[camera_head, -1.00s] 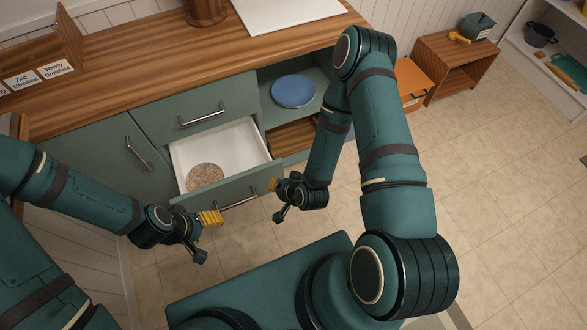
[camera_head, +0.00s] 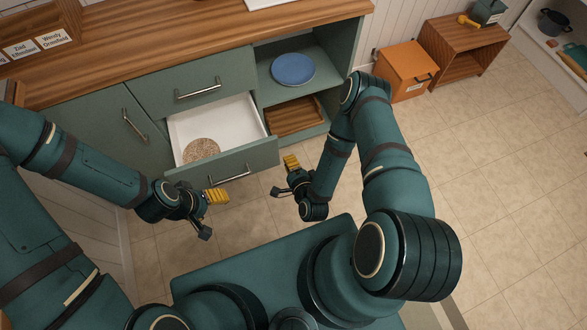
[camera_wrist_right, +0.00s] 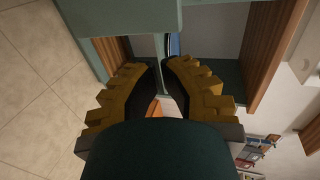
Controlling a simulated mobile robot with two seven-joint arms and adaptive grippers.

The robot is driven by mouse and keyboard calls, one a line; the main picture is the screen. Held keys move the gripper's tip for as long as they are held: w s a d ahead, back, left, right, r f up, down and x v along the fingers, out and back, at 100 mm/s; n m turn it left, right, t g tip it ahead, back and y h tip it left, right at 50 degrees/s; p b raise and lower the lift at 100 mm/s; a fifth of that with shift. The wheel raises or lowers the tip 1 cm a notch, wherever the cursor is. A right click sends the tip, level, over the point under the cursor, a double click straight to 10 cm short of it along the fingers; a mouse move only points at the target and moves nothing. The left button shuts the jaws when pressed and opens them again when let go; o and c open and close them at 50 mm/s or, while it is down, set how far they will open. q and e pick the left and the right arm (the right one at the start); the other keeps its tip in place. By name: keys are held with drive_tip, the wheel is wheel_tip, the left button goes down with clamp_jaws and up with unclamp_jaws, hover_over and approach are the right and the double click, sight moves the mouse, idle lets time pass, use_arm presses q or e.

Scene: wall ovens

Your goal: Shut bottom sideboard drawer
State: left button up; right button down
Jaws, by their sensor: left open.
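The bottom sideboard drawer (camera_head: 249,160) is pulled out, its white inside showing. A bar handle (camera_head: 230,174) is on its green front. A speckled round disc (camera_head: 201,150) lies inside. My left gripper (camera_head: 214,212) is open and empty, in front of and below the drawer front's left part in the head view. My right gripper (camera_head: 283,177) is just right of the drawer front, apart from the handle in the picture. In the right wrist view its yellow-padded fingers (camera_wrist_right: 163,72) have a narrow gap between the tips, with nothing clearly held.
A closed drawer (camera_head: 205,82) is above the open one. Open shelves beside it hold a blue plate (camera_head: 293,69) and a wooden tray (camera_head: 296,116). An orange box (camera_head: 403,69) and a wooden stand (camera_head: 462,45) are further right. The tiled floor at right is clear.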

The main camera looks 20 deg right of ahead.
drive_tip(key=r+b+x, duration=0.1)
drive_tip(key=x, duration=0.7)
drive_tip(key=shift+w, duration=0.3)
